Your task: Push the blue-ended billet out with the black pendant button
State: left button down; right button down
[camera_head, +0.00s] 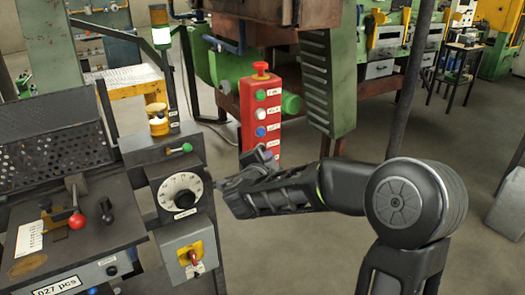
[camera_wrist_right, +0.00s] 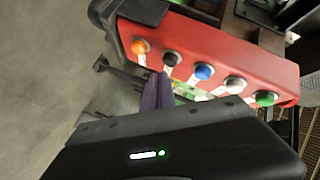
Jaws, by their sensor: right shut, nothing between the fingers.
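The red button pendant (camera_head: 247,105) stands upright in the middle of the head view, with green, white and blue buttons showing. In the right wrist view the pendant (camera_wrist_right: 225,50) lies across the picture, and its black button (camera_wrist_right: 172,58) is between the orange button (camera_wrist_right: 140,46) and the blue button (camera_wrist_right: 204,72). My right gripper (camera_head: 262,158) is in front of the pendant's lower part and hides it in the head view. Its shut, empty fingers (camera_wrist_right: 158,88) show just below the black button; I cannot tell whether they touch it. No blue-ended billet is visible. My left gripper is not in view.
A dark control console with a dial box (camera_head: 181,195) stands at the left, close to my right gripper. A green slatted machine part (camera_head: 328,85) is behind the pendant at the right. Open floor lies at lower middle.

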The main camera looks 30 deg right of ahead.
jog(key=shift+s, duration=0.1)
jog(key=s, duration=0.4)
jog(key=shift+s, duration=0.4)
dwell(2.8)
